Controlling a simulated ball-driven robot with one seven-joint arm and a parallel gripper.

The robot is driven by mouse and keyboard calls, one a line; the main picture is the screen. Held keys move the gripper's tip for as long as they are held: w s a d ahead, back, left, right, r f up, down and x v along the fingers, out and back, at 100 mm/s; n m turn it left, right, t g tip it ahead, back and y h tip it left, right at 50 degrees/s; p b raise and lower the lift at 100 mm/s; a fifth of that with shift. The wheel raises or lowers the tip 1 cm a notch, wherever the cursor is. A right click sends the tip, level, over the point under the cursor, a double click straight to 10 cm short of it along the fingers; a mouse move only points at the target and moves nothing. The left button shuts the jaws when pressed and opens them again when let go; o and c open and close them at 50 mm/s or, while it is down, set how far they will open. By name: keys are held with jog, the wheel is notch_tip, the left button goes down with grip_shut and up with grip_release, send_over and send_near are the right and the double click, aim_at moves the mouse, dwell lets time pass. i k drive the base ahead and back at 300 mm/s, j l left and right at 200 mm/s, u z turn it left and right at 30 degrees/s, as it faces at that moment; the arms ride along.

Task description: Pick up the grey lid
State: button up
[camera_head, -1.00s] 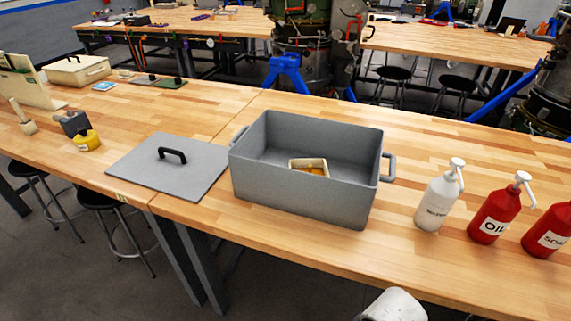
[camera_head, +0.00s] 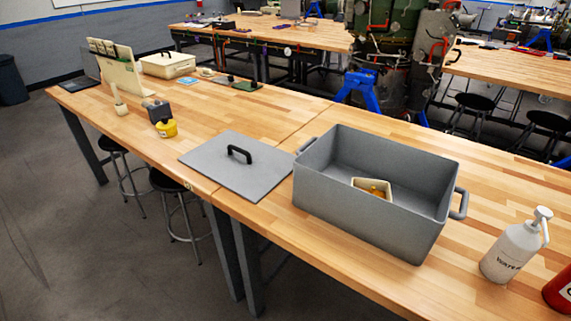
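The grey lid (camera_head: 222,170) lies flat on the wooden table, close to the table's front edge. It is a flat rectangular plate with a black arched handle (camera_head: 239,154) standing up in its middle. The open grey box (camera_head: 360,216) stands just to the right of the lid, with a handle at each end. A small cream tray (camera_head: 371,186) with yellowish contents sits inside the box. My gripper is not in view.
A white bottle (camera_head: 511,250) and part of a red bottle (camera_head: 562,291) stand right of the box. A yellow object (camera_head: 166,128) and a cream case (camera_head: 167,65) are at the left. Stools (camera_head: 181,186) stand below the front edge. Table behind the lid is clear.

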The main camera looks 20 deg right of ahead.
aim_at(251, 169)
jog(key=i+j+z, duration=0.2)
jog(key=i+j, duration=0.2)
jog(key=j, duration=0.25)
jog(key=i+j+z, duration=0.1)
jog(key=j, duration=0.25)
jog(key=i+j+z, duration=0.1)
jog(key=i+j, duration=0.2)
jog(key=j, duration=0.1)
